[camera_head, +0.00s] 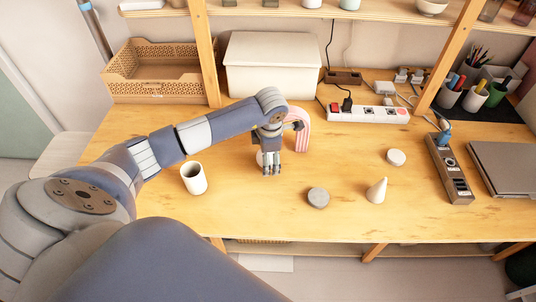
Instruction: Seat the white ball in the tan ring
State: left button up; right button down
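My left gripper (271,170) points down over the middle of the table, with its fingertips close to the surface. The fingers look close together, and I cannot tell whether they are shut or hold anything. A small pale thing (259,158) shows just left of the gripper, mostly hidden behind it. I cannot tell whether it is the white ball or the tan ring. My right gripper is not in view.
A white cup (194,179) stands left of the gripper, and a pink striped arch (302,130) close behind right. A grey disc (318,197), white cone (377,191) and white disc (396,157) stand to the right. Power strips (368,113) and a white box (272,65) are behind.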

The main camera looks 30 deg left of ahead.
pick_arm(q)
notch_tip(320, 180, up, 12)
jog(key=s+d, duration=0.1)
jog(key=shift+s+d, duration=0.25)
jog(key=shift+s, duration=0.1)
jog(key=shift+f, duration=0.15)
dwell(0.4)
